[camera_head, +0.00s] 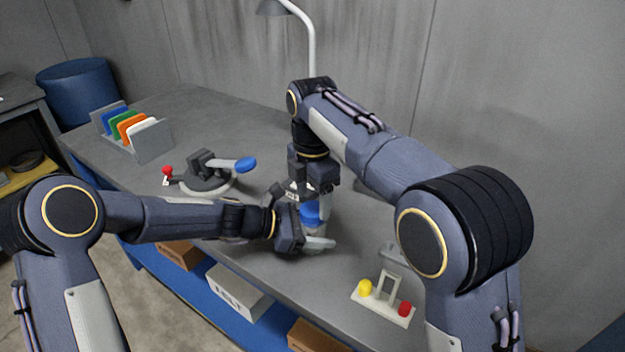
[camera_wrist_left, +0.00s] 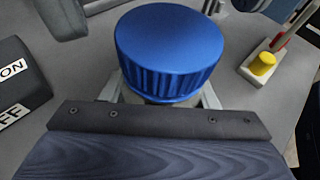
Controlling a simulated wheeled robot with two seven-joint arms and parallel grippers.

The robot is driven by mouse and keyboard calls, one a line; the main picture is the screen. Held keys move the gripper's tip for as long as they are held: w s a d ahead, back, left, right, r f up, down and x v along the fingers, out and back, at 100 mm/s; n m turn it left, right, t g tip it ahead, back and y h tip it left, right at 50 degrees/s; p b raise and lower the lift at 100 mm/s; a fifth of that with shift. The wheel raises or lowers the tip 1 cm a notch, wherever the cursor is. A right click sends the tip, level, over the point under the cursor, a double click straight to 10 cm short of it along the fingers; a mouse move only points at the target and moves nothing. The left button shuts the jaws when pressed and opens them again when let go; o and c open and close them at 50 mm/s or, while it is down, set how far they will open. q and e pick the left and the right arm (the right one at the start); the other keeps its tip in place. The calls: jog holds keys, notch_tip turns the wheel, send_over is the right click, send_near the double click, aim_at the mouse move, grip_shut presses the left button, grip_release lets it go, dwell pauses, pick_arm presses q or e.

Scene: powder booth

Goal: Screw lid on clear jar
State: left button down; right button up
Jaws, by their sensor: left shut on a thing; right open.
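The blue ribbed lid (camera_wrist_left: 168,50) sits on top of the clear jar (camera_wrist_left: 150,97), whose body is mostly hidden beneath it in the left wrist view. In the head view the blue lid (camera_head: 310,213) shows between my two grippers. My left gripper (camera_head: 318,243) is shut around the jar, below the lid; its fingers also show in the left wrist view. My right gripper (camera_head: 303,190) is open and points down from above, close over the lid. Whether its fingers touch the lid is hard to tell. How tightly the lid is seated cannot be seen.
A round fixture with a blue-ended handle (camera_head: 205,180) stands left of the jar. A small stand with yellow and red knobs (camera_head: 385,298) is at the front right. A rack of coloured panels (camera_head: 135,130) is at the back left. A lamp (camera_head: 300,15) rises behind.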

jog(key=shift+f, duration=1.3)
jog(key=shift+c, duration=0.4)
jog(key=c, duration=0.9)
jog(key=m, duration=0.6)
jog(key=shift+m, duration=0.4)
jog(key=shift+c, duration=0.2)
jog(key=m, duration=0.7)
jog(key=o, duration=1.1)
jog(key=shift+r, duration=2.25)
